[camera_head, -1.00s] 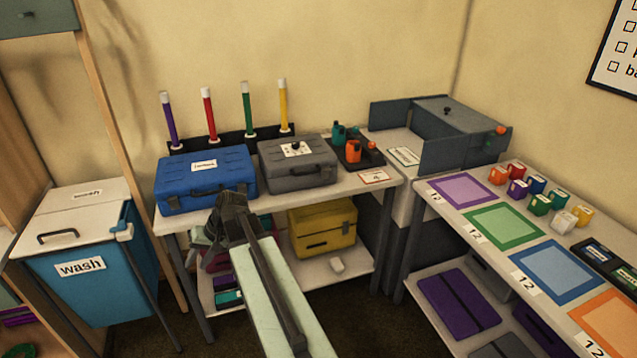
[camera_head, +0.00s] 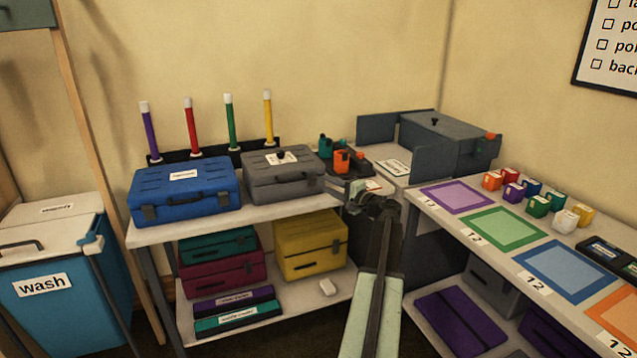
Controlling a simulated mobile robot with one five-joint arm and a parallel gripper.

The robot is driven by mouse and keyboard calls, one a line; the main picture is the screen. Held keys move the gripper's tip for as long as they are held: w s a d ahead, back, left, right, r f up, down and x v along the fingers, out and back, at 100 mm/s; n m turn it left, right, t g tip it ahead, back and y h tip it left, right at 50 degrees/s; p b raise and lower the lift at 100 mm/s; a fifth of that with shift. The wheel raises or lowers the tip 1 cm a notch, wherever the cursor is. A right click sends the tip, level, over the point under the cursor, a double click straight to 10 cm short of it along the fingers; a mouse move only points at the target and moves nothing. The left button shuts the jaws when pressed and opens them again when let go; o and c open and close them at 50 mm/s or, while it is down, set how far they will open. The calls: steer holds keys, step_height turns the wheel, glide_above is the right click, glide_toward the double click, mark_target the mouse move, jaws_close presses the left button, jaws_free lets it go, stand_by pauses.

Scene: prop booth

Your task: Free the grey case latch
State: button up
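The grey case (camera_head: 283,182) stands closed on the table, right of the blue case, with a white label and a dark knob on its lid. A small dark latch (camera_head: 252,197) shows at the left of its front; any latch at its right end is too small to make out. My gripper (camera_head: 346,192) is just right of the grey case, near the table's front edge, and appears apart from it. Its fingers are small and overlap in this view, so I cannot tell whether they are open or shut.
The blue case (camera_head: 185,190) stands left of the grey case. A dark tray (camera_head: 352,168) with orange and teal items sits behind my gripper. Upright coloured tubes (camera_head: 231,121) stand at the back. A yellow case (camera_head: 310,246) is on the shelf below.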

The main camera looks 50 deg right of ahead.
mark_target(315, 179)
steer(key=w, duration=0.4)
steer(key=w+d, duration=0.1)
steer(key=w, duration=0.1)
steer(key=shift+w, duration=0.1)
jaws_close()
steer(key=shift+a, duration=0.1)
steer(key=shift+f, duration=0.15)
